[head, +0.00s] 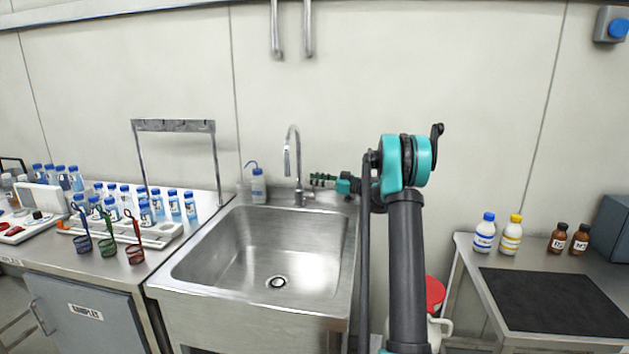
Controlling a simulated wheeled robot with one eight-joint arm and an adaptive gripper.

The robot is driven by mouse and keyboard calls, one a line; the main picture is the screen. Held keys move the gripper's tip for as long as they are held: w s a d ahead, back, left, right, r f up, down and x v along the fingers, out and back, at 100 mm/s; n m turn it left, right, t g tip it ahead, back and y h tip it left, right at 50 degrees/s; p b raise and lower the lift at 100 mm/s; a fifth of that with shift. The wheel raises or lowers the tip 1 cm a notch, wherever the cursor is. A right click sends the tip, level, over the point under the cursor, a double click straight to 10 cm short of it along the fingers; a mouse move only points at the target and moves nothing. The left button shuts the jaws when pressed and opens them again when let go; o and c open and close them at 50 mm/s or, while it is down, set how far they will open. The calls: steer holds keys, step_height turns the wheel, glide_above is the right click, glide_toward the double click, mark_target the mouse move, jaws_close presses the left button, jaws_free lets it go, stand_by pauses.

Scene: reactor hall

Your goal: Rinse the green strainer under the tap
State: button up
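The green strainer (107,246) is a small mesh basket with an upright handle. It stands at the front of the left counter, between a blue strainer (83,244) and a red strainer (134,253). The tap (297,165) is a tall curved metal spout at the back of the steel sink (330,262); I see no water running from it. My gripper (318,180) is just right of the tap, at the back of the sink, far from the green strainer. Its fingers are too small to tell whether they are open or shut.
The sink basin is empty, with a drain (277,282). A wash bottle (258,186) stands left of the tap. Several blue-capped bottles and a metal rack (216,165) are on the left counter. The right table holds bottles and a black mat (555,302).

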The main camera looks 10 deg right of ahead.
steer(key=v, duration=1.1)
steer(key=shift+s+d, duration=0.25)
steer(key=shift+d, duration=0.1)
